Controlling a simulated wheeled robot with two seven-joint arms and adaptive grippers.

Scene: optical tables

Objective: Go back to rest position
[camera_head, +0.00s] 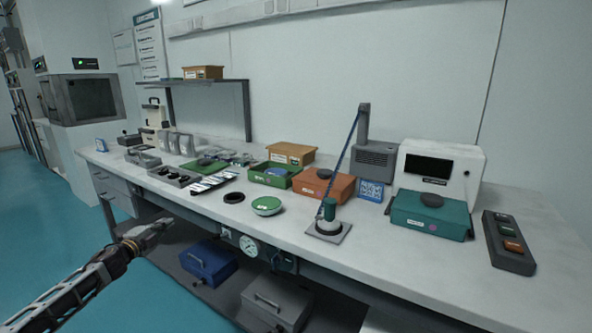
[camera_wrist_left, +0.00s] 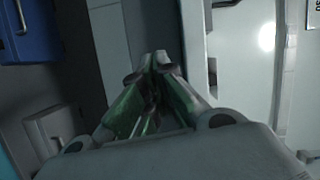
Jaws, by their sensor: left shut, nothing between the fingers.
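My left gripper (camera_head: 158,229) comes in from the lower left in the head view. It is in front of the bench's front edge, out over the floor side, and apart from everything on the bench. In the left wrist view its two fingers (camera_wrist_left: 155,65) meet at the tips with nothing between them. My right gripper is in neither view.
The white bench (camera_head: 390,261) runs across the view. It carries a green-topped round dish (camera_head: 266,206), an orange box (camera_head: 323,185), a teal box (camera_head: 431,215) and a dark button panel (camera_head: 508,243). Blue (camera_head: 208,262) and grey (camera_head: 276,301) boxes sit below.

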